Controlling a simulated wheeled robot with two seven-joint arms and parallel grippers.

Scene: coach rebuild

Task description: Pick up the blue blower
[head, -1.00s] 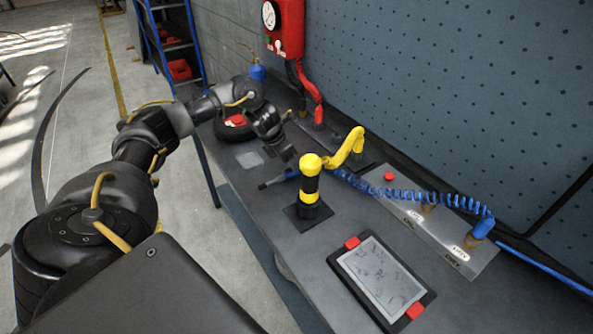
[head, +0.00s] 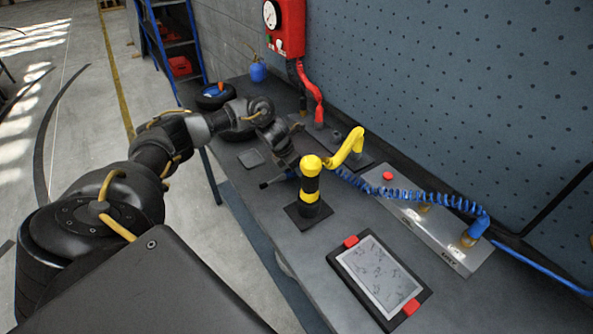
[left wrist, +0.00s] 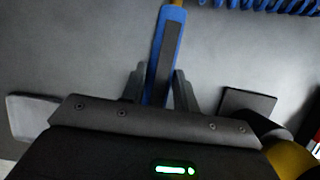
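The blue blower (left wrist: 172,45) has a dark strip along its body and lies on the grey workbench. In the head view its dark nozzle (head: 268,183) sticks out to the left, and most of its body is hidden behind my gripper and the yellow-black post. My left gripper (head: 288,170) is low over the blower. In the left wrist view its two fingers (left wrist: 163,82) stand one on each side of the blower's body, seemingly open. Contact between fingers and blower cannot be told. My right gripper is not in view.
A yellow-and-black post (head: 311,185) stands close to the right of my gripper. A blue coiled hose (head: 400,195) runs to a metal block (head: 440,240). A tablet (head: 380,275) lies in front. Black wheels (head: 215,97) and a blue can (head: 257,70) stand farther back.

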